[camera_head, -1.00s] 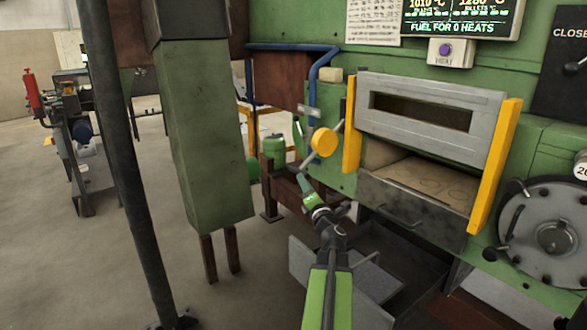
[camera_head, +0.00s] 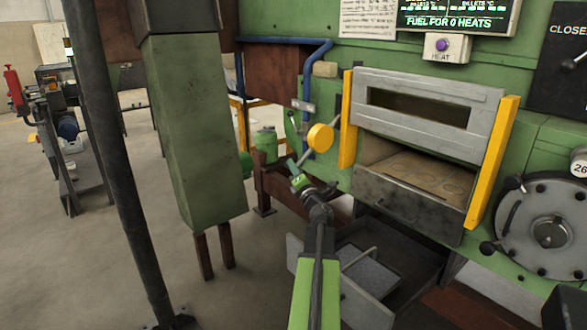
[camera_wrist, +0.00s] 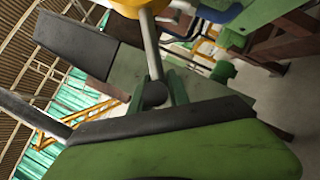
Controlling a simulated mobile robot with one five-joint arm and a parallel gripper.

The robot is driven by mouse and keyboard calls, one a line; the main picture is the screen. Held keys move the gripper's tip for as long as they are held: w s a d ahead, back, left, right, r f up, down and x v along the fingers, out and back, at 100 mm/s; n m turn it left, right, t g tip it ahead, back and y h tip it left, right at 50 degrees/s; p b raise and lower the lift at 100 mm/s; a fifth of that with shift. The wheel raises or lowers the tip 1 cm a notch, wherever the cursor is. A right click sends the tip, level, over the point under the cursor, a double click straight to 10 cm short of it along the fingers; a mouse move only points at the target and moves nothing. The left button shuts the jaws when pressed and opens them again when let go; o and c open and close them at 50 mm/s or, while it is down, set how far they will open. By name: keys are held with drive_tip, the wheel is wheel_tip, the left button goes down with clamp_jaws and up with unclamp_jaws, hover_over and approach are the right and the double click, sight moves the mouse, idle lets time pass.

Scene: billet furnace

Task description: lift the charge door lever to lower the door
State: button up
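The charge door lever is a grey rod with a round yellow hub (camera_head: 320,138), left of the furnace mouth. Its rod slants down-left to a dark end. The grey slotted charge door (camera_head: 430,88) is raised between yellow guides, with the chamber opening visible below it. My gripper (camera_head: 296,178) is at the lever's lower end. In the wrist view my green fingers (camera_wrist: 158,92) stand apart on either side of the rod's dark end knob (camera_wrist: 154,94). The yellow hub (camera_wrist: 140,4) shows at the top edge there. I see no clear grip on the knob.
A blue pipe (camera_head: 318,75) runs beside the lever. A green pillar (camera_head: 192,130) and a dark post (camera_head: 115,170) stand left of my arm. A grey tray (camera_head: 370,275) sits below the door.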

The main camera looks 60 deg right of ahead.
clamp_jaws()
idle(0.9)
